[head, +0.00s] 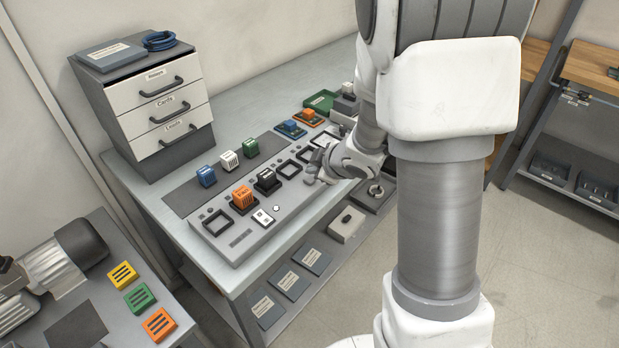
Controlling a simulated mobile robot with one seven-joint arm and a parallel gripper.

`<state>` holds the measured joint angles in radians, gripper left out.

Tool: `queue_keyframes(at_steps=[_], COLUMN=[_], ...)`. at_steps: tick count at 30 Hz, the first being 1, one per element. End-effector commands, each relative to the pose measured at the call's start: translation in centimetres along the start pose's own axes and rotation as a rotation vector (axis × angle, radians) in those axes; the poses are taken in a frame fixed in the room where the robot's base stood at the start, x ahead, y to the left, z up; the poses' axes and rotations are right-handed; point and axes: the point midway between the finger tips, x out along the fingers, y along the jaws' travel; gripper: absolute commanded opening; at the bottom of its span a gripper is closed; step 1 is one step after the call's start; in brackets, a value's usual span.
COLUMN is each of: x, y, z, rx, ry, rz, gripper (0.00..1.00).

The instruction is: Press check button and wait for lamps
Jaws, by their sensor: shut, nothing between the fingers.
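A grey panel (232,251) lies on the bench. An orange block (242,199) and a black block (267,182) sit in its square frames; several other frames are empty. Near its front edge are a white plate with dark marks (263,218) and a small pale round piece (276,208). I cannot tell which part is the check button, or which parts are lamps and whether any are lit. My gripper (314,179) is shut and empty, low by the panel's right part. My wrist hides some of the panel there; I cannot tell whether the fingertips touch it.
Blue (206,176), white (229,160) and green (250,148) blocks stand on a dark strip behind the panel. A drawer cabinet (158,120) stands at the back left. A grey box (346,224) and flat plates (290,283) lie on the lower shelf.

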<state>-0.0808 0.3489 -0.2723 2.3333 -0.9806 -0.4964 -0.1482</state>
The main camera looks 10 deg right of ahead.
Motion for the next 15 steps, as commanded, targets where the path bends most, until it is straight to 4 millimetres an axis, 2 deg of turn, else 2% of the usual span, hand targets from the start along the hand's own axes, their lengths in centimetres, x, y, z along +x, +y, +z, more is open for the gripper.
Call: queue_keyframes(at_steps=[15], x=[0.51], y=[-0.38], z=[0.37], rx=[0.0], ry=[0.0], rz=[0.0], gripper=[0.0])
